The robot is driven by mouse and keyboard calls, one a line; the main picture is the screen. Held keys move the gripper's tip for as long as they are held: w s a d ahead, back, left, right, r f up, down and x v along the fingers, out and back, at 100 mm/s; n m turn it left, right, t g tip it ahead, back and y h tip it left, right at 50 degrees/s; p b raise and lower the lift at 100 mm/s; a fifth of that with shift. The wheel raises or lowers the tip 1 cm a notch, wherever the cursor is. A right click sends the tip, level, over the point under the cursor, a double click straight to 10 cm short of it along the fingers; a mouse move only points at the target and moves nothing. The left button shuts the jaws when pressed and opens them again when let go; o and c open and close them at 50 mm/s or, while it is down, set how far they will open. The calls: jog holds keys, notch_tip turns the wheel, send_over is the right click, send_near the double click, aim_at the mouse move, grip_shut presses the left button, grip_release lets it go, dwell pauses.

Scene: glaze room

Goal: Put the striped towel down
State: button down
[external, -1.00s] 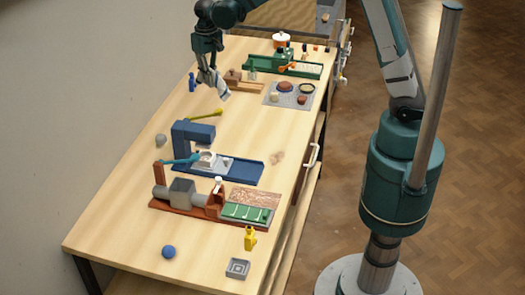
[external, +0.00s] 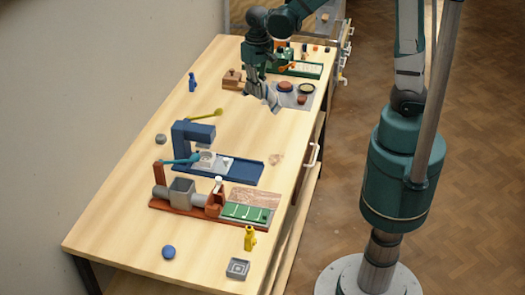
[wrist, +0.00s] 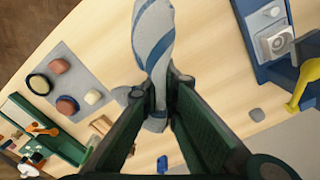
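The striped towel (wrist: 153,40), white-grey with blue stripes, is pinched between the fingers of my gripper (wrist: 160,92) in the wrist view. Most of it extends beyond the fingertips and a small end shows on the near side. In the external view my gripper (external: 262,80) points down over the far half of the table, with the towel (external: 270,99) below it at the left edge of the grey mat. I cannot tell whether the towel touches the tabletop.
The grey mat (external: 289,101) holds several small round and blocky items. A green tray (external: 312,71) lies behind it, and a wooden block (external: 232,79) stands to the left. The blue press (external: 193,134) and yellow tool (external: 206,114) are nearer. Bare tabletop (external: 258,133) lies between.

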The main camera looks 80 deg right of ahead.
jog(key=shift+s+a+f, duration=0.1)
jog(key=shift+s+a, duration=0.1)
jog(key=shift+s, duration=0.65)
jog(key=shift+s+a, duration=0.15)
jog(key=shift+s, duration=0.7)
jog(key=shift+f, duration=0.2)
jog(key=shift+f, duration=4.8)
jog(key=c, duration=1.9)
grip_release()
jog(key=shift+c, duration=0.2)
jog(key=shift+r, duration=0.15)
notch_tip(320, 180, up, 12)
